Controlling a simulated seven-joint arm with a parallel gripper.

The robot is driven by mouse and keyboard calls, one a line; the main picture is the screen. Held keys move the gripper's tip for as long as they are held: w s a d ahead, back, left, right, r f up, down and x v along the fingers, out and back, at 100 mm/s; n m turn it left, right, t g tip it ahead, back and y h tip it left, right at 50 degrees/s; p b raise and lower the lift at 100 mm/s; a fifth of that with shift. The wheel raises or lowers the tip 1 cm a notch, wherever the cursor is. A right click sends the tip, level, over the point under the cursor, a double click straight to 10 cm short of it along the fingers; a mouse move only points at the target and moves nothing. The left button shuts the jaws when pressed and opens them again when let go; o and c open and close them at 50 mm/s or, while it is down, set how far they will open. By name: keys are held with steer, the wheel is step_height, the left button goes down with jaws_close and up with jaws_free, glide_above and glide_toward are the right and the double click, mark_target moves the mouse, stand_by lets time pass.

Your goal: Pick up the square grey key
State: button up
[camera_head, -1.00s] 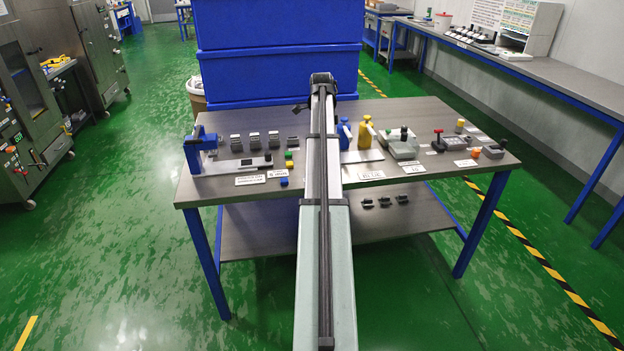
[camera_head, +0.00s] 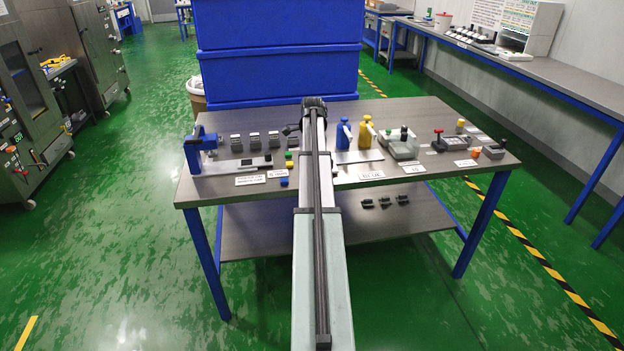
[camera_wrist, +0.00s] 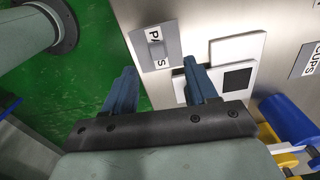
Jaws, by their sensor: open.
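My gripper (camera_wrist: 160,65) shows in the wrist view as two blue fingers, spread apart with nothing between them. In that view a flat grey square-cornered piece (camera_wrist: 170,45) lies just beyond the fingertips, with a raised bar and a partly covered white label. I cannot tell for sure that it is the square grey key. In the head view my arm hides most of the gripper and the middle of the table. Several small grey blocks (camera_head: 236,140) stand in a row on the left half of the table.
White plates, one with a black square (camera_wrist: 237,78), lie beside the right finger. A blue bottle (camera_head: 345,135) and a yellow bottle (camera_head: 367,133) stand right of my arm. A blue fixture (camera_head: 201,142) stands at the table's left end. Large blue bins (camera_head: 277,70) rise behind the table.

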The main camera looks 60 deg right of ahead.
steer(key=shift+a+f, duration=0.2)
steer(key=shift+f, duration=2.35)
steer(key=shift+c, duration=0.4)
jaws_close()
steer(key=shift+r, duration=0.15)
